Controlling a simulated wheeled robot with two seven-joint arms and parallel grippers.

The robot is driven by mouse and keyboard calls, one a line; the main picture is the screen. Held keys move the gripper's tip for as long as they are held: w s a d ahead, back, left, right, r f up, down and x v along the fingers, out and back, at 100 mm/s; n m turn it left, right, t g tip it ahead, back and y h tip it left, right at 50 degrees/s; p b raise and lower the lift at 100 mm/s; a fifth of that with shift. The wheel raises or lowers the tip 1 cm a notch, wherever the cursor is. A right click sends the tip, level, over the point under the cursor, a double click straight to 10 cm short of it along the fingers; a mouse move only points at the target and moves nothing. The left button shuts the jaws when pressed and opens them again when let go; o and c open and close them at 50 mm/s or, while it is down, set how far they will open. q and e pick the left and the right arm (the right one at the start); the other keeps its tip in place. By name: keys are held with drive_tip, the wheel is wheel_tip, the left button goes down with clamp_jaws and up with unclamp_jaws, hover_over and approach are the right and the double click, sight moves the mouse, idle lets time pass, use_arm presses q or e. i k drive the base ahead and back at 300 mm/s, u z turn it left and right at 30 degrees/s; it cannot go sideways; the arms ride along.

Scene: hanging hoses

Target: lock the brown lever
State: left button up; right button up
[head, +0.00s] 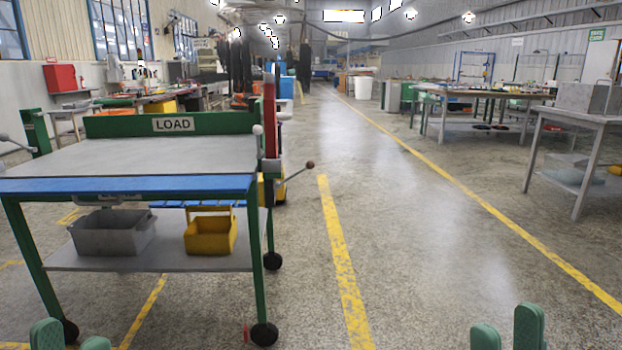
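The brown lever (310,165) is a thin metal rod with a round brown knob. It sticks out to the right and slightly upward from the right side of the green-framed LOAD cart (125,186), beside a red upright part (270,120). My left gripper (71,341) shows only its green fingertips at the bottom left, apart, in front of the cart. My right gripper (507,337) shows its green fingertips at the bottom right, apart, over open floor. Both are empty as far as I can see and well away from the lever.
A white-knobbed lever (258,130) stands near the red part. The cart's lower shelf holds a grey bin (112,233) and a yellow bin (210,236). A grey table (585,117) stands at the right. The floor (430,240) between cart and table is clear.

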sight(310, 165)
drive_tip(key=u, duration=0.6)
drive_tip(key=i, duration=1.4)
drive_tip(key=z, duration=0.65)
drive_tip(key=i, duration=0.6)
